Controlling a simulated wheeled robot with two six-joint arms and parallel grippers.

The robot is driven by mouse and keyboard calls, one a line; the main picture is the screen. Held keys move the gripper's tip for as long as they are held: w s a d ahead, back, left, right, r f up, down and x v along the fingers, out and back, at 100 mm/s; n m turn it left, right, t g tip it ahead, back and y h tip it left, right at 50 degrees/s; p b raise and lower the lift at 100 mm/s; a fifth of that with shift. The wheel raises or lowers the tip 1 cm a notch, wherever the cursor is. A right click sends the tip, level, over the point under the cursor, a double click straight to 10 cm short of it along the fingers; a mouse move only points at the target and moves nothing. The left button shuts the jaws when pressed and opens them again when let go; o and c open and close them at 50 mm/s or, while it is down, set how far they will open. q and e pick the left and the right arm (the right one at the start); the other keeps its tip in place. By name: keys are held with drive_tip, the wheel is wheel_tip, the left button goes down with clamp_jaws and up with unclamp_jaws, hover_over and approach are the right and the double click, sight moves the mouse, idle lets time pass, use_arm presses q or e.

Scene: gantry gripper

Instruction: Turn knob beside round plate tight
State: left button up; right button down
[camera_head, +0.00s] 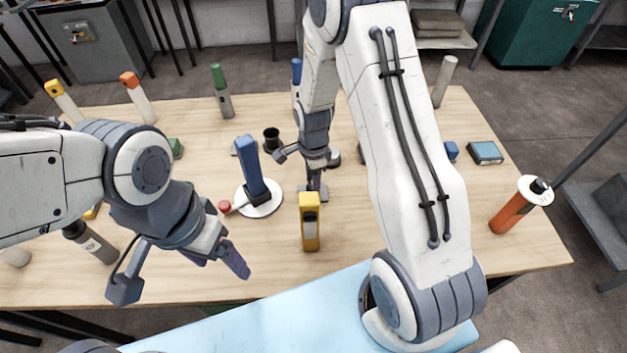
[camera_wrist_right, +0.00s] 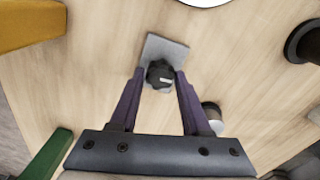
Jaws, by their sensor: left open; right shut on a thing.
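The black knob (camera_wrist_right: 160,74) sits on a small square grey plate (camera_wrist_right: 171,50) in the right wrist view. My right gripper (camera_wrist_right: 160,76) is shut on it, with a purple finger against each side. In the head view my right gripper (camera_head: 314,186) points down at the tabletop and mostly hides the knob. The white round plate (camera_head: 270,209) lies just left of it, with a blue upright block on a black base standing on it. Its edge shows at the top of the wrist view (camera_wrist_right: 205,2). My left gripper (camera_head: 181,274) is open and empty over the table's front left.
A yellow block (camera_head: 310,228) stands close in front of my right gripper. A red-tipped piece (camera_head: 225,206) lies by the round plate. A black cup (camera_head: 271,138) stands behind. Bare wood (camera_head: 350,235) lies right of the yellow block.

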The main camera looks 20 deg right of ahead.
drive_tip(key=shift+m, duration=0.4)
drive_tip(key=shift+c, duration=1.9)
unclamp_jaws()
wheel_tip(320, 180, up, 11)
drive_tip(key=b, duration=0.1)
drive_tip(key=shift+f, duration=0.2)
